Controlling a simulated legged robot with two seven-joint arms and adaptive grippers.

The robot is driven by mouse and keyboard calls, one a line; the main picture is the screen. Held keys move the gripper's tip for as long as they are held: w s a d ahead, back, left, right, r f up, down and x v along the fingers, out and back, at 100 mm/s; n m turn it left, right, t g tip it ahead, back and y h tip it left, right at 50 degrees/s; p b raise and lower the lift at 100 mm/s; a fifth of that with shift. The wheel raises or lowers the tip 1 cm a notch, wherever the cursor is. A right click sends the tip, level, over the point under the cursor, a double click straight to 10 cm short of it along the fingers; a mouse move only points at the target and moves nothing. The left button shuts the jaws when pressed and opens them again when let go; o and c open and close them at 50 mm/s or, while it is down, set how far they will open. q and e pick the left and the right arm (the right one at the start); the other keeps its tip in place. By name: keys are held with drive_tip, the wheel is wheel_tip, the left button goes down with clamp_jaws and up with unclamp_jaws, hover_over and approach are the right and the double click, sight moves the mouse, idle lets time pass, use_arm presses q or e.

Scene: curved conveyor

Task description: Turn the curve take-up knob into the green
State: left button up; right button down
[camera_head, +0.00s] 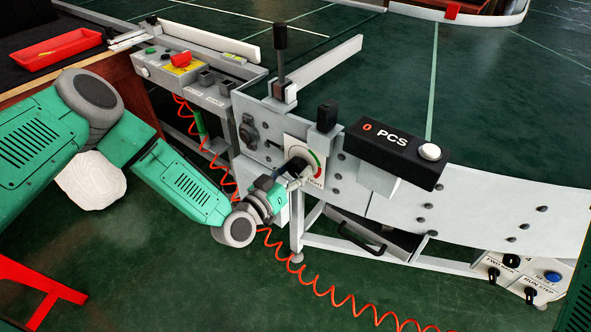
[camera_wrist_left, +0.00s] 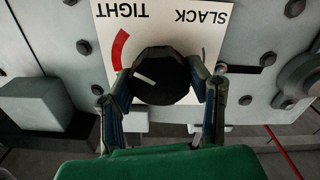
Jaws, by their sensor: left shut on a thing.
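The black take-up knob (camera_wrist_left: 166,82) sits on a white dial plate (camera_wrist_left: 185,32) that reads upside down in the left wrist view, with TIGHT and SLACK. A white pointer mark on the knob points left there, below the red arc (camera_wrist_left: 118,48). My left gripper (camera_wrist_left: 163,88) is shut on the knob, one finger on each side. My right gripper is out of view.
A black PCS counter box (camera_head: 395,152) juts out right of the dial. A black-handled lever (camera_head: 280,45) stands above. A control box with a red button (camera_head: 181,59) is at upper left. A coiled red cable (camera_head: 330,298) hangs below.

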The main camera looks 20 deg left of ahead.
use_arm(q)
drive_tip(key=shift+w, duration=0.1)
drive_tip(key=shift+a+n, duration=0.15)
drive_tip(key=shift+n, duration=0.55)
drive_tip(key=n+b, duration=0.1)
drive_tip(key=n, duration=0.1)
drive_tip(key=shift+n, duration=0.3)
drive_tip(key=n+b, duration=0.1)
drive_tip(key=n, duration=0.2)
drive_tip(key=shift+n+b, duration=0.3)
drive_tip(key=shift+b, duration=0.05)
drive_tip(key=n+b, duration=0.1)
drive_tip(key=n, duration=0.2)
drive_tip(key=shift+n+b, duration=1.05)
drive_tip(key=shift+n, duration=1.15)
drive_tip(key=shift+a, duration=0.1)
